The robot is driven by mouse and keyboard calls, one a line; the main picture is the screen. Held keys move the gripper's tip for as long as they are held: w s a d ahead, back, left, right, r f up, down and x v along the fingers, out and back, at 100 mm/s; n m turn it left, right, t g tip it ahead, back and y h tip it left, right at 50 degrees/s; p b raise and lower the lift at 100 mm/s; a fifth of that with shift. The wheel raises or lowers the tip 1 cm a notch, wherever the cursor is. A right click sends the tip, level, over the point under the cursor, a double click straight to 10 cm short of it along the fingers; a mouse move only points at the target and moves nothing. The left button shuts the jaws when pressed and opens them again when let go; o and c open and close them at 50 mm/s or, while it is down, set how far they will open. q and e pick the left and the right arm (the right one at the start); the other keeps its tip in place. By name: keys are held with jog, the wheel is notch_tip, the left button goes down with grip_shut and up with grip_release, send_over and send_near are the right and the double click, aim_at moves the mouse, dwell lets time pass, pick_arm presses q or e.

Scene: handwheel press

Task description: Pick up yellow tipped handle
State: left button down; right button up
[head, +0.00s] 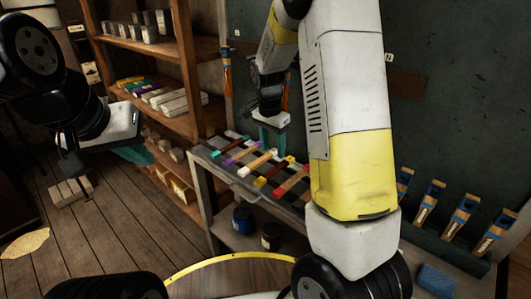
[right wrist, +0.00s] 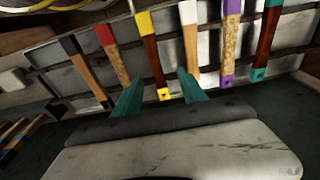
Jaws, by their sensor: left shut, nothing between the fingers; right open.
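The yellow tipped handle (right wrist: 152,50) is dark brown with yellow at both ends. In the right wrist view it runs between the two teal fingers of my right gripper (right wrist: 160,77), its near yellow end close to them. I cannot tell whether they touch it. In the head view the handle (head: 272,173) lies on the rack, partly beside the white-ended handle. My right gripper (head: 272,135) is open and points down above the rack, with nothing held. My left gripper (head: 135,154) is shut and empty at the left, away from the rack.
The white-ended handle (right wrist: 191,45) and the red-ended handle (right wrist: 113,52) lie close on either side. The purple-ended handle (right wrist: 230,40) is further right. The slotted rack table (head: 205,170) has blue and dark jars below. Wooden shelves (head: 185,60) with boxes stand behind.

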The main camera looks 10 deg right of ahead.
aim_at(276, 168)
jog(key=f, duration=0.5)
jog(key=d+f, duration=0.1)
jog(key=f, duration=0.1)
jog(key=shift+s+f, duration=0.1)
jog(key=shift+f, duration=0.1)
grip_shut()
